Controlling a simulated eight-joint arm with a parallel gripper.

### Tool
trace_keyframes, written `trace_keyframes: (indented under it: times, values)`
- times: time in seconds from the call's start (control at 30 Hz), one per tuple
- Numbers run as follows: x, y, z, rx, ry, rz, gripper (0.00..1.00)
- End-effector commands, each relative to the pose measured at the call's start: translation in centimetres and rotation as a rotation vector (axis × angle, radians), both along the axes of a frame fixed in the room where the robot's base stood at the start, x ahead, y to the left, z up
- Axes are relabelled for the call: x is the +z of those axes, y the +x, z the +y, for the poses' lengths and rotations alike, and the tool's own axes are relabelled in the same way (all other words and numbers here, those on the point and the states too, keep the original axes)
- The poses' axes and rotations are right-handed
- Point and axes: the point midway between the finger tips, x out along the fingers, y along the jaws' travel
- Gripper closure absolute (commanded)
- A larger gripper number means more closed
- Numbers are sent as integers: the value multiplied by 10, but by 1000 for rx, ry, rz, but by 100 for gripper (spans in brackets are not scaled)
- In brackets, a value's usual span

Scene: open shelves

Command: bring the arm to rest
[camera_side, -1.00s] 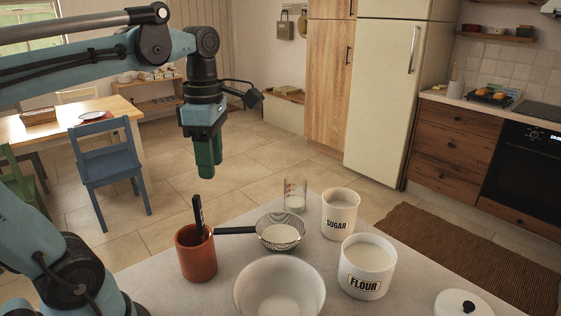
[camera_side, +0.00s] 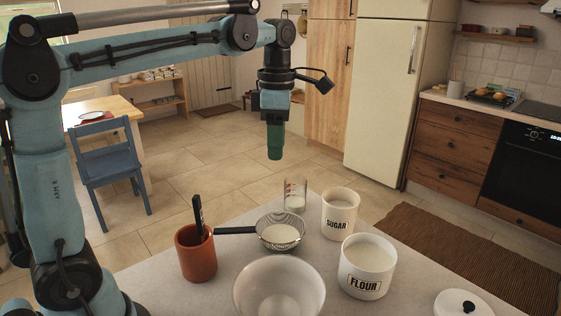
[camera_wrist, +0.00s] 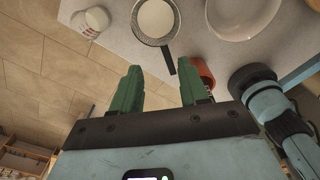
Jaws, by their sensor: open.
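My gripper (camera_side: 275,155) hangs pointing down in the side view, high above the far edge of the counter and clear of everything on it. Its green fingers overlap in that view. In the wrist view my gripper (camera_wrist: 160,88) shows two green fingers spread apart with nothing between them.
On the counter (camera_side: 150,275) stand a terracotta pot (camera_side: 197,259) with a black-handled tool, a sieve (camera_side: 281,243) holding white powder, a glass measuring cup (camera_side: 295,196), a sugar canister (camera_side: 340,210), a flour canister (camera_side: 367,262), a white bowl (camera_side: 279,302) and a lid (camera_side: 462,304). A blue chair (camera_side: 115,170) stands behind.

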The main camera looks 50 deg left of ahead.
Motion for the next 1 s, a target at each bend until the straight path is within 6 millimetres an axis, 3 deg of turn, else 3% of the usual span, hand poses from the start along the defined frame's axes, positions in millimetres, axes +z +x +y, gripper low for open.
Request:
trace_keyframes:
  times: [0.3, 1.0]
  values:
    - [-5, 22, -11, 2, 0, 0, 56]
    - [-5, 24, -12, 2, 0, 0, 56]
